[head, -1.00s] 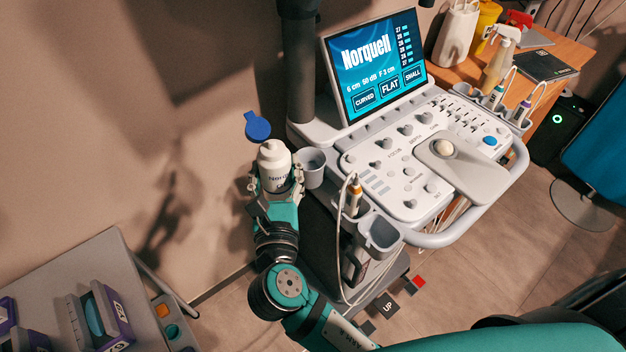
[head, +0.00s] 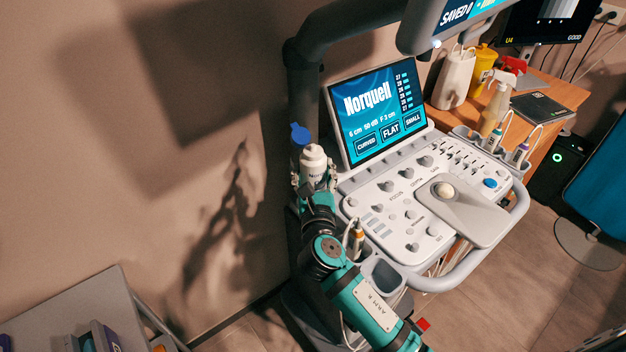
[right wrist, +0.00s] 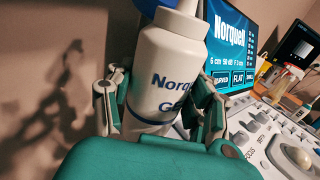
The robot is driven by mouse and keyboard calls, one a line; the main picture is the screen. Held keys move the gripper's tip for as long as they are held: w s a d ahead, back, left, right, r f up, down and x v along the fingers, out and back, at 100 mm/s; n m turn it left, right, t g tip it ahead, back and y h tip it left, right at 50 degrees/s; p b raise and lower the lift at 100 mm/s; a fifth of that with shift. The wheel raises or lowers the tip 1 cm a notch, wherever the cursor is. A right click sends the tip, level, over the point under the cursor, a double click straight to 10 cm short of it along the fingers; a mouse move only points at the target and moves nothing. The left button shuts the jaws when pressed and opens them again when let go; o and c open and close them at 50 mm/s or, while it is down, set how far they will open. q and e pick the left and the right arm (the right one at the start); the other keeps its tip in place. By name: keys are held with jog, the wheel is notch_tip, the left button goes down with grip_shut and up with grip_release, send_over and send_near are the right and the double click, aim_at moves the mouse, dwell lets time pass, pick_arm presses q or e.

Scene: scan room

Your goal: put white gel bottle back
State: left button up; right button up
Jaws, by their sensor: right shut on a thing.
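The white gel bottle (head: 314,163) is upright in my right gripper (head: 315,182), at the left side of the ultrasound console (head: 408,218). In the right wrist view the bottle (right wrist: 165,70) shows dark blue lettering, with the fingers of my right gripper (right wrist: 160,97) on both sides of it. A blue cap piece (head: 300,134) shows beside its white nozzle. My left gripper is out of view.
The console screen (head: 376,110) stands close to the right of the bottle, and a dark column (head: 303,95) rises behind it. A probe (head: 356,240) hangs at the console's near-left edge. A grey cart (head: 75,312) is at lower left. A wooden desk (head: 555,95) holds bottles at upper right.

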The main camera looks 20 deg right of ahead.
aim_at(313, 184)
jog(key=shift+f, duration=1.1)
jog(key=shift+f, duration=0.15)
jog(key=shift+f+b, duration=0.4)
jog(key=shift+f, duration=0.1)
jog(key=o, duration=0.7)
jog(key=shift+a, duration=0.1)
jog(key=shift+r, duration=0.1)
jog(key=shift+r+p, duration=0.3)
jog(key=shift+r, duration=0.1)
jog(key=shift+s, duration=0.35)
jog(key=b+v, duration=0.1)
jog(key=v, duration=1)
jog(key=shift+s+r, duration=0.1)
jog(key=shift+s, duration=0.1)
